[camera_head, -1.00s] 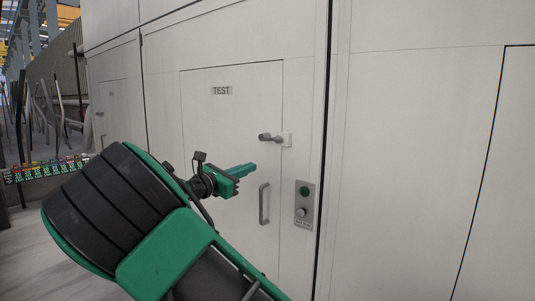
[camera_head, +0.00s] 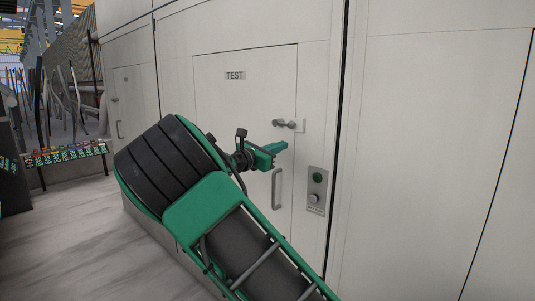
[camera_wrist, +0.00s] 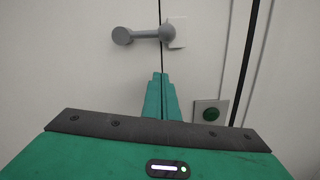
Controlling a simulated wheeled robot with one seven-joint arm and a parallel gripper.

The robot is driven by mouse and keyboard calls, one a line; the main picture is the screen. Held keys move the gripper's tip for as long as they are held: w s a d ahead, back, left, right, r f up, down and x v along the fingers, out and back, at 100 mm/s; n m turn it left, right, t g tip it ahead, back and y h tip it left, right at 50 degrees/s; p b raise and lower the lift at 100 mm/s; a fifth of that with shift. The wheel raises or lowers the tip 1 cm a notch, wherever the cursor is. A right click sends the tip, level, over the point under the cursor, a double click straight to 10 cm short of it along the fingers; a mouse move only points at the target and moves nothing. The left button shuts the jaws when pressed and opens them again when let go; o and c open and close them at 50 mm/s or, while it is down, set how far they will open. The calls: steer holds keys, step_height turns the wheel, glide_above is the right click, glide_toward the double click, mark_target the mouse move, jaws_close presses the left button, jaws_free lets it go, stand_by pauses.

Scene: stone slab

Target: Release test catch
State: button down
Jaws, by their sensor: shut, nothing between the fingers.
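The grey catch (camera_head: 284,123) is a lever with a rounded knob, mounted at the right edge of the white door labelled TEST (camera_head: 235,75). In the wrist view the catch (camera_wrist: 145,34) lies level, its knob to the left and its pivot on a pale plate (camera_wrist: 177,33) across the door seam. My green gripper (camera_head: 284,147) is shut and empty, just below the catch in the head view. In the wrist view my fingertips (camera_wrist: 160,76) point toward the door below the catch's pivot end, apart from it in the picture.
A vertical grey door handle (camera_head: 277,188) sits below the catch. A control panel (camera_head: 316,191) with a green button is to its right. Another cabinet door (camera_head: 130,100) is at left. A rack with coloured labels (camera_head: 66,152) stands far left. The floor (camera_head: 75,240) at lower left is clear.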

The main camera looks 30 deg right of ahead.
mark_target(285, 124)
steer(key=r, duration=0.2)
steer(key=d+r, duration=0.1)
steer(key=r, duration=0.1)
steer(key=shift+s+d, duration=0.1)
steer(key=shift+s, duration=0.05)
steer(key=shift+s+d, duration=0.15)
